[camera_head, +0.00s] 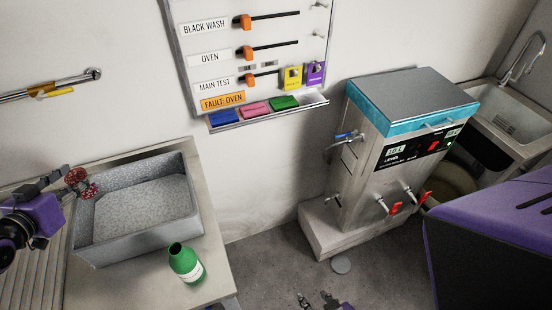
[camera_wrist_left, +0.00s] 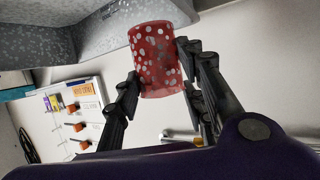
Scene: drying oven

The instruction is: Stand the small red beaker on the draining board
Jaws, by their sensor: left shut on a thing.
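The small red beaker (camera_head: 80,182), speckled white, is held between the fingers of my left gripper (camera_head: 66,186) at the left of the head view. In the left wrist view the beaker (camera_wrist_left: 157,62) sits between the dark fingers of the left gripper (camera_wrist_left: 160,75), which are shut on it. It appears above the left edge of the grey sink basin; its exact height cannot be told. The ribbed draining board (camera_head: 35,275) lies at lower left, partly hidden by my left arm. Small dark and purple parts at the bottom edge may be my right gripper (camera_head: 322,301); its jaws are unclear.
The grey basin (camera_head: 188,183) is in the counter beside the draining board. A green bottle (camera_head: 185,263) stands on the counter in front of the basin. A steel water unit (camera_head: 410,95) with red taps stands to the right. A switch panel (camera_head: 255,50) hangs on the wall.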

